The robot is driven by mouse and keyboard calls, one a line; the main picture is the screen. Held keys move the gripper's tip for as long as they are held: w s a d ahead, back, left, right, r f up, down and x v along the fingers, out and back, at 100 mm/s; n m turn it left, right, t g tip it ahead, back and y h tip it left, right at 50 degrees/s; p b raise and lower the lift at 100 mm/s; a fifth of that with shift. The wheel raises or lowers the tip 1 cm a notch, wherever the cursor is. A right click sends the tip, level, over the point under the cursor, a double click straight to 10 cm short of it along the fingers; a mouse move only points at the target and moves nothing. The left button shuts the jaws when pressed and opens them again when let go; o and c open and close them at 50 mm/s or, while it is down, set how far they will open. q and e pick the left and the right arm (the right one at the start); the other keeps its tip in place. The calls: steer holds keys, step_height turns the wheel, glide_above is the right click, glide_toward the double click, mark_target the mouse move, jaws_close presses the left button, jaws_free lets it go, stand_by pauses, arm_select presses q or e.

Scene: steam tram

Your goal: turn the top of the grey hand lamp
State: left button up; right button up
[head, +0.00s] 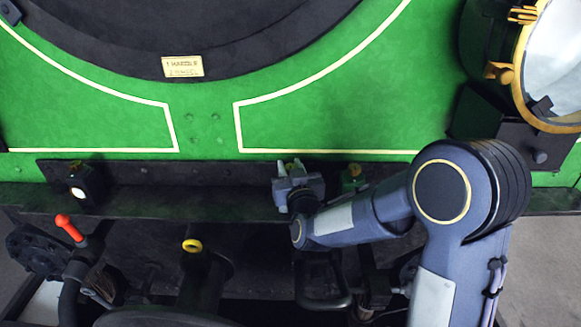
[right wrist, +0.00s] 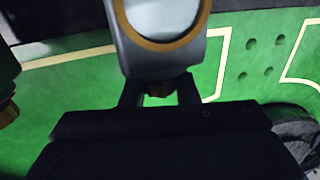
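The grey hand lamp (head: 312,186) stands on the dark ledge at the middle of the head view, partly hidden by my right arm. In the right wrist view the grey lamp (right wrist: 130,53) appears upside down, with a pale lens in a brass ring. Its small brownish top (right wrist: 160,89) sits between the fingers of my right gripper (right wrist: 161,92). In the head view my right gripper (head: 291,170) is at the lamp's top. My left gripper is not in view.
A green lamp (head: 352,185) stands close right of the grey one. A black lamp (head: 88,186) stands far left on the ledge (head: 160,198). A red-handled lever (head: 70,228) rises at lower left. A large brass-rimmed headlamp (head: 527,60) is at upper right. The green panel (head: 330,100) lies behind.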

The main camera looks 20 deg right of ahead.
steer(key=shift+c, duration=1)
steer(key=shift+m+h, duration=0.3)
steer(key=shift+h, duration=0.1)
steer(key=m+g+h, duration=0.1)
steer(key=m+h, duration=0.1)
steer(key=h, duration=0.2)
steer(key=shift+a+m+p, duration=0.15)
steer(key=shift+m+p, duration=0.15)
steer(key=shift+p, duration=0.1)
steer(key=m+g+h+p, duration=0.1)
steer(key=m+h, duration=0.1)
steer(key=h, duration=0.1)
steer(key=m+g+h+p, duration=0.1)
steer(key=m+g+h, duration=0.1)
steer(key=shift+r+h, duration=0.1)
steer(key=shift+h, duration=0.3)
steer(key=shift+m+g+h+p, duration=0.45)
steer(key=shift+m+g+h, duration=0.75)
steer(key=shift+g, duration=0.4)
